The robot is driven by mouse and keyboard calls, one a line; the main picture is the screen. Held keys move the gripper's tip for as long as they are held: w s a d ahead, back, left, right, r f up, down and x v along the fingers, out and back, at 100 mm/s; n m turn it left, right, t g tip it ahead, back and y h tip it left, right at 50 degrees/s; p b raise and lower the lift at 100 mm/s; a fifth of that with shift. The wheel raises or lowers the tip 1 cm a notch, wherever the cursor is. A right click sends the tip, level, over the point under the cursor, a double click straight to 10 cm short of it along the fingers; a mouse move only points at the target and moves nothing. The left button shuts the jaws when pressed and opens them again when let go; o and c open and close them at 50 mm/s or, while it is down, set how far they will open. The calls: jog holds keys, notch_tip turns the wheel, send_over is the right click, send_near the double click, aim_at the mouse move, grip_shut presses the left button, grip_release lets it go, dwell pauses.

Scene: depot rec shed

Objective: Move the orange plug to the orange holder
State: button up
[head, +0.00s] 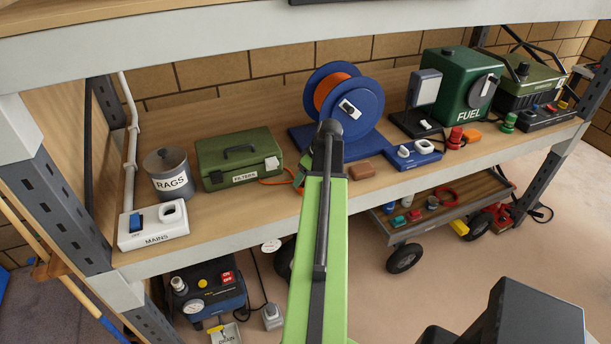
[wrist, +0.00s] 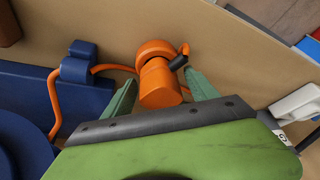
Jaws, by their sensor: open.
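The orange plug (wrist: 160,84) shows in the wrist view as a stubby cylinder with a round collar at its far end. A short black and orange piece sits at its right side. My gripper (wrist: 160,91) is open, with one green finger on each side of the plug. I cannot tell whether either finger touches it. In the head view my arm hides the plug; an orange cable (head: 276,181) shows left of the arm.
A blue cable reel (head: 372,115) stands behind my arm. A green filters box (head: 239,160) and rags tin (head: 168,174) stand left; a blue-based switch box (head: 414,155) and green fuel can (head: 461,85) stand right. Bare shelf shows along the front edge.

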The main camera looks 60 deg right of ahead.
jog(key=shift+r, duration=0.1)
jog(key=p+v, duration=1.6)
jog(key=v, duration=0.1)
jog(key=shift+s+r, duration=0.1)
jog(key=shift+r, duration=0.05)
